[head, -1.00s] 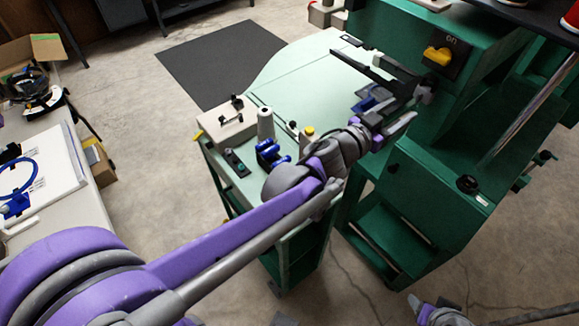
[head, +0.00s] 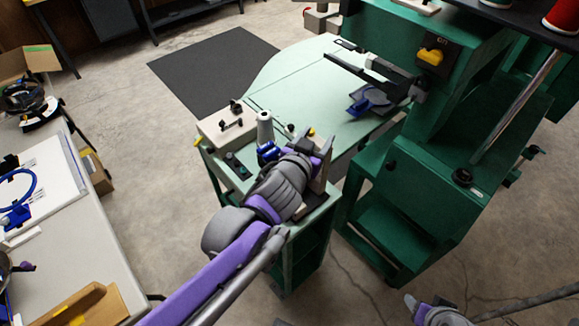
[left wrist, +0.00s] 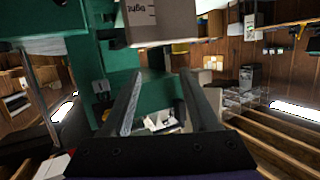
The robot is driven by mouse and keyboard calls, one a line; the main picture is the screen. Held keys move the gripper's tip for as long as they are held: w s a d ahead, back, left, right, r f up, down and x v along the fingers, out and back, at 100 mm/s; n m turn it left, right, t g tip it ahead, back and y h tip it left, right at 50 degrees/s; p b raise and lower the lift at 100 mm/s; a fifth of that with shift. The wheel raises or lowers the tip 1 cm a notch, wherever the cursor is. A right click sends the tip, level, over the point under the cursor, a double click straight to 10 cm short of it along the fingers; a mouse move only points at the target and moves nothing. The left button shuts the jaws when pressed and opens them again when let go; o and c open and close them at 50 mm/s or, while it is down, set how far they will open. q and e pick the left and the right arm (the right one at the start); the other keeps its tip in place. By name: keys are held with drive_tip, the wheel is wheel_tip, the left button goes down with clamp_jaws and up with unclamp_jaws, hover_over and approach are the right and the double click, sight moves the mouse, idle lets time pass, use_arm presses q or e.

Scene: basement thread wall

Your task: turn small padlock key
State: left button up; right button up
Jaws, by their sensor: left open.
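My left gripper (head: 322,152) is over the near end of the pale green worktop (head: 312,75), beside a beige block (head: 317,182) that its arm partly covers. In the left wrist view its two dark fingers (left wrist: 160,76) stand apart with nothing between them. A pale box (left wrist: 170,24) with a printed label hangs at the top of that view, just beyond the fingertips. I cannot make out a small padlock or its key in either view. A grey and purple part of my right arm shows at the bottom right of the head view; its jaws are not clear.
On the worktop stand a beige box (head: 226,127) with black fittings, a white cone (head: 264,128) and a blue part (head: 268,151). The green machine (head: 425,150) rises at the right. A white table (head: 60,250) is at the left, with bare floor between.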

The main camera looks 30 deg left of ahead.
use_arm(q)
drive_tip(key=s+a+f+n+g+y, duration=0.1)
drive_tip(key=s+a+f+g, duration=0.2)
drive_tip(key=s+f, duration=0.2)
drive_tip(key=shift+s+f+g+p, duration=0.25)
drive_tip(key=shift+s+g+p, duration=0.15)
drive_tip(key=shift+s, duration=0.2)
use_arm(e)
drive_tip(key=shift+w+d+r, duration=0.15)
drive_tip(key=shift+w+r, duration=0.3)
drive_tip(key=shift+r, duration=0.1)
use_arm(q)
drive_tip(key=s+d+f+g, duration=0.1)
drive_tip(key=s+f+g, duration=0.1)
drive_tip(key=s+f, duration=0.2)
drive_tip(key=s+d+f+m+g+h, duration=0.1)
drive_tip(key=s+f+g, duration=0.2)
drive_tip(key=s, duration=0.6)
drive_tip(key=shift+d+f+g+h+p, duration=0.25)
drive_tip(key=shift+f+g+h+p, duration=0.05)
drive_tip(key=shift+f+p, duration=0.1)
use_arm(e)
drive_tip(key=shift+w+r, duration=0.2)
drive_tip(key=shift+r, duration=0.3)
